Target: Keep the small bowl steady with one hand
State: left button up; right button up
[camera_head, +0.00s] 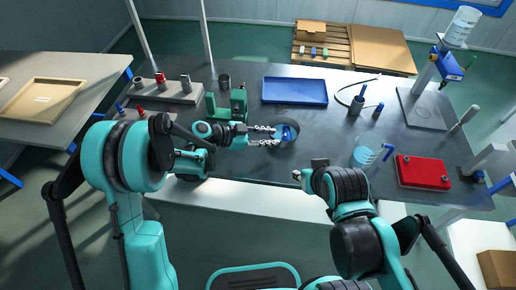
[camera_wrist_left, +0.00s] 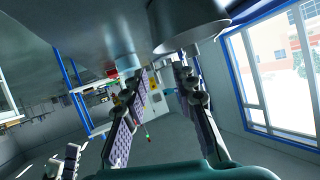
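The small bowl (camera_head: 294,126) is dark and round with something blue inside, and stands on the dark table in the middle of the head view. In the left wrist view a grey metallic round body, seemingly the same bowl (camera_wrist_left: 187,28), is at the top just beyond the fingertips. My left gripper (camera_head: 277,136) reaches in from the left with its two fingers apart and its tips at the bowl's left side. In the left wrist view the gripper (camera_wrist_left: 160,78) has nothing between its fingers; touch is unclear. My right gripper (camera_head: 298,175) is near the table's front edge, its fingers hard to make out.
A blue tray (camera_head: 295,91) lies behind the bowl. A green device (camera_head: 238,104) stands behind the left gripper. A clear beaker (camera_head: 366,150) with blue liquid and a red box (camera_head: 422,172) are at right. The table between tray and beaker is mostly clear.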

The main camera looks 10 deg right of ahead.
aim_at(288, 140)
pick_arm(q)
jog(key=shift+d+f+m, duration=0.25)
jog(key=shift+f+m, duration=0.05)
jog(key=shift+f, duration=0.4)
jog(key=b+x, duration=0.2)
jog(key=x, duration=0.4)
jog(key=shift+s, duration=0.1)
jog(key=shift+w+d+f, duration=0.15)
jog(key=shift+w+d, duration=0.05)
jog(key=shift+d, duration=0.5)
grip_shut()
